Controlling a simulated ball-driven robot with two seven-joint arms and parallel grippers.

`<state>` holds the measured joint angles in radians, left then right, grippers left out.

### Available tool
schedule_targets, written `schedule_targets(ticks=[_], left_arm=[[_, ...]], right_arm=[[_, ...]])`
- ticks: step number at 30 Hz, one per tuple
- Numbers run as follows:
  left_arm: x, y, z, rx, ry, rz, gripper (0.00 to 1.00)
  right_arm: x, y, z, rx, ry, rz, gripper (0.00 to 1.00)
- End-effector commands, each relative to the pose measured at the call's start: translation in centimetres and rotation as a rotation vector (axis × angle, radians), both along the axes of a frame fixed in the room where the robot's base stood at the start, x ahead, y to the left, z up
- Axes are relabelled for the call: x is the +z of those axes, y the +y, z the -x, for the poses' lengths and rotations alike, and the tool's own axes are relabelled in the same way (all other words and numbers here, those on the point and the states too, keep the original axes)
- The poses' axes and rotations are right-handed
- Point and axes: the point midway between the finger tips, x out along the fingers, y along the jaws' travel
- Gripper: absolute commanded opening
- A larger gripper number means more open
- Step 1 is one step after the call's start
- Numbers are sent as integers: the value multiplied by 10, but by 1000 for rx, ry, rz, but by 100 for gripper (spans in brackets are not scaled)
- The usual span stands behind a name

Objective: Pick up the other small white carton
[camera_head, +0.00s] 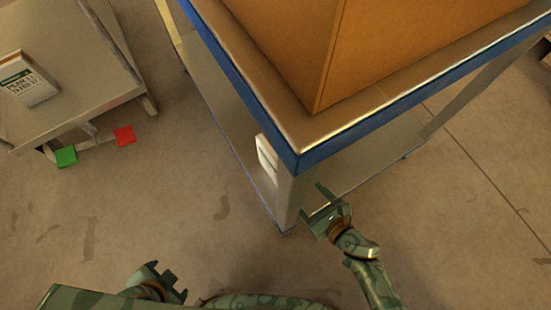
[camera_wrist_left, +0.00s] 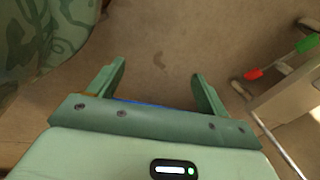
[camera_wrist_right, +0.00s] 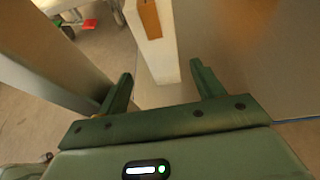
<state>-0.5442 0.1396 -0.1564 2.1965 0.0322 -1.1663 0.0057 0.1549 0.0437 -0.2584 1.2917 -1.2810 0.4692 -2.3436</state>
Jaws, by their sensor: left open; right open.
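A small white carton (camera_head: 266,158) shows beside the near leg of the blue-edged table, below its top, partly hidden by the table edge and leg. In the right wrist view, a white carton with a brown patch (camera_wrist_right: 165,62) stands just ahead of the fingers, roughly between their lines. Another small white carton (camera_head: 28,80), with a green band and dark print, is on the left table. My right gripper (camera_head: 312,201) is open and empty, near that leg. My left gripper (camera_head: 163,270) is open and empty, low over the floor; it also shows in the left wrist view (camera_wrist_left: 159,72).
The blue-edged table (camera_head: 245,92) bears a large brown box (camera_head: 290,45). Its leg (camera_head: 291,203) is close to my right gripper, and a lower shelf (camera_head: 360,165) lies under it. Floor between the tables is clear.

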Motion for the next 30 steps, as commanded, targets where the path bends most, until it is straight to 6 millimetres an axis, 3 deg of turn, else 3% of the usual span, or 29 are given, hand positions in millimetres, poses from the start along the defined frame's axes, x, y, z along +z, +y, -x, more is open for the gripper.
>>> schedule_targets(ticks=[3,18,27,30], left_arm=[[0,-11,-10,13,-41,44,78],[16,-41,-44,60,-181,177,78],[21,-45,-49,65,-203,194,78],[21,-45,-49,65,-203,193,78]], right_arm=[[-14,14,-15,0,5,-2,67],[-37,50,-61,-1,6,-1,67],[-36,54,-66,-1,3,0,67],[-36,54,-66,-1,3,0,39]])
